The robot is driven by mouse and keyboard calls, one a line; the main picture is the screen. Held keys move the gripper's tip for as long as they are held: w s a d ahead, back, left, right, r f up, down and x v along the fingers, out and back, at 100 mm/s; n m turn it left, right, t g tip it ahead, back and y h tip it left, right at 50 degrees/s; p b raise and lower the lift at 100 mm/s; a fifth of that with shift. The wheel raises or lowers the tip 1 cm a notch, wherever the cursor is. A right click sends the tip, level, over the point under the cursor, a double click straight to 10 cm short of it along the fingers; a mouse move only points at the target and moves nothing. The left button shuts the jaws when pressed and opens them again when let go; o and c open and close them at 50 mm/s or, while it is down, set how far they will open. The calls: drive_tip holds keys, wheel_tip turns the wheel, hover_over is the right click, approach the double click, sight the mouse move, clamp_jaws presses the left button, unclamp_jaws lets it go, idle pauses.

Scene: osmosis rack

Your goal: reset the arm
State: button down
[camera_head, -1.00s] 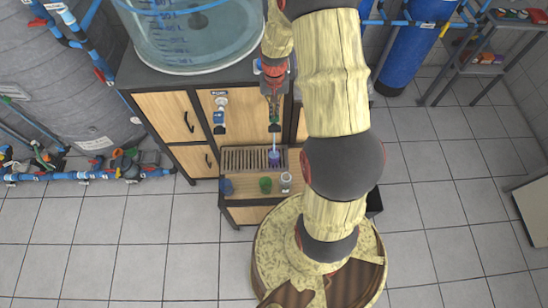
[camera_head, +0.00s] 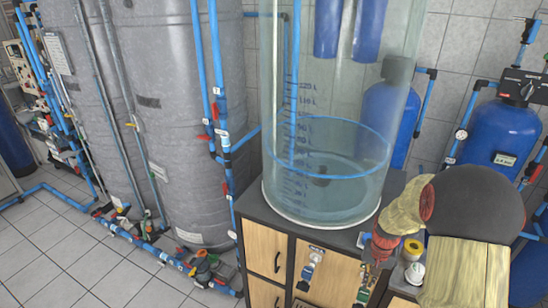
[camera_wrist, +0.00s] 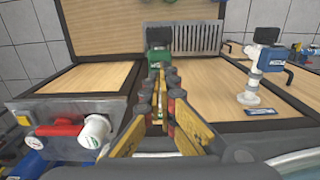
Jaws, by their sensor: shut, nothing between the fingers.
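My arm enters the head view from the lower right, with a dark rounded joint and pale yellowish links. My gripper (camera_head: 366,286) points down in front of the wooden cabinet, beside the clear tank. In the wrist view its yellow and black fingers (camera_wrist: 160,88) come together with nothing seen between them. Beyond the fingertips in that view is a green tap (camera_wrist: 158,62), apart in depth by an amount I cannot tell.
The graduated clear tank (camera_head: 312,185) stands on the dark-edged cabinet (camera_head: 264,250). Large grey tanks (camera_head: 165,130) and blue pipes are at left, blue filter vessels (camera_head: 500,135) at right. A white valve (camera_wrist: 252,92) and red-handled valve (camera_wrist: 60,129) flank the fingers.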

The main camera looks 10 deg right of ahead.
drive_tip(key=s+a+r+n+t+b, duration=0.2)
drive_tip(key=s+a+r+b, duration=0.4)
drive_tip(key=a, duration=0.5)
drive_tip(key=s+a+r+n+t+b, duration=0.3)
drive_tip(key=s+a+r+n+b, duration=0.2)
drive_tip(key=s+a+r+b, duration=0.2)
drive_tip(key=shift+s+a+r+t+b, duration=0.3)
drive_tip(key=shift+s+a+r, duration=1.1)
drive_tip(key=shift+s+a, duration=0.8)
drive_tip(key=shift+w+a, duration=0.1)
